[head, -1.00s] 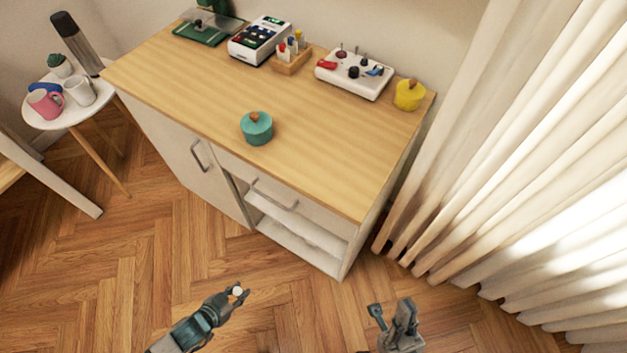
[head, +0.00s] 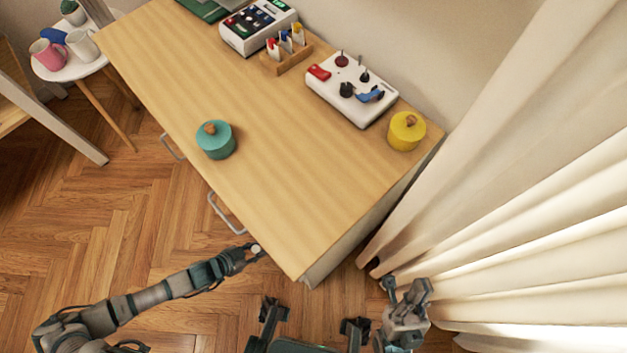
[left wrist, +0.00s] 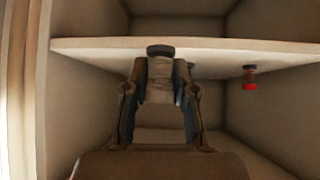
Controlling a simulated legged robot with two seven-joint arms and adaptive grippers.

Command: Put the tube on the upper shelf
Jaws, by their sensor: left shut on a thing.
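My left gripper (head: 250,256) is shut on the tube, whose pale round end (head: 256,249) shows in the head view at the cabinet's front edge. In the left wrist view the gripper (left wrist: 160,85) holds the pale tube (left wrist: 160,85) between its two fingers, its dark end (left wrist: 160,50) overlapping the pale shelf board (left wrist: 90,45). Whether they touch is unclear. The board divides two compartments; the wrist picture may be upside down, so I cannot tell which is upper. My right gripper (head: 404,292) is open and empty, low at the right.
A small red and dark item (left wrist: 250,80) is against the shelf board. The wooden cabinet top (head: 290,190) carries a teal pot (head: 216,143), a yellow pot (head: 407,132), a white control box (head: 350,92) and a small rack (head: 286,57). Curtains (head: 520,170) hang at the right.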

